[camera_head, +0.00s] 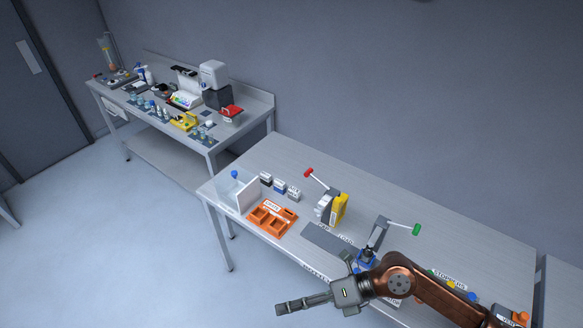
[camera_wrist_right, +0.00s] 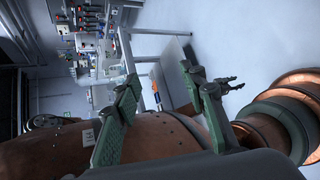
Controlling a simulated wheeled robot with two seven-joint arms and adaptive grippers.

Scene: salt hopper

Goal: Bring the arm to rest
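My right arm comes in from the lower right in the head view. Its gripper (camera_head: 292,304) is out past the near edge of the workbench (camera_head: 400,236), pointing left over the floor. In the right wrist view the two green-grey fingers of this gripper (camera_wrist_right: 165,108) stand well apart, with nothing between them. A small dark pronged gripper (camera_wrist_right: 230,83), seemingly my left one, shows behind the right-hand finger there; its opening is too small to judge. My left arm does not show in the head view.
An orange tray (camera_head: 271,219), a clear box (camera_head: 240,193), a yellow item (camera_head: 340,209) and a red-tipped lever (camera_head: 309,174) stand farther left. A second bench (camera_head: 228,131) is cluttered.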

